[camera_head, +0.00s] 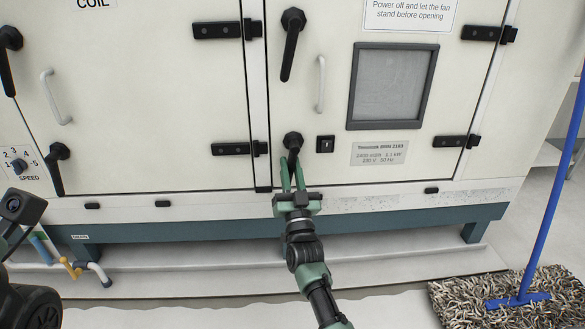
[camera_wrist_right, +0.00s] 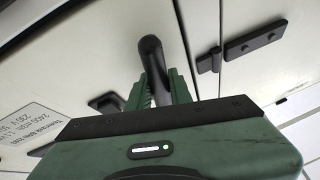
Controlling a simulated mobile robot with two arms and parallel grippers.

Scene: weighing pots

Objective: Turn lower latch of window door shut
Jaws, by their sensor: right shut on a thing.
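The window door (camera_head: 345,25) is the cream panel with a dark-framed window (camera_head: 391,86), and it looks closed. Its lower latch (camera_head: 293,140) is a black handle near the door's lower left corner, with its lever pointing down. My right gripper (camera_head: 291,166) reaches it from below and is shut on the lever, one green finger on each side. In the right wrist view the latch (camera_wrist_right: 151,50) rises between the two fingers of the gripper (camera_wrist_right: 161,85); the lever's lower end is hidden by the gripper body. My left gripper's fingers do not show.
The upper latch (camera_head: 291,45) hangs down, slightly tilted. A white pull handle (camera_head: 321,84) and a small black switch plate (camera_head: 325,144) are nearby. Black hinges (camera_head: 457,141) sit at the door's right edge. A mop (camera_head: 520,297) stands at the lower right.

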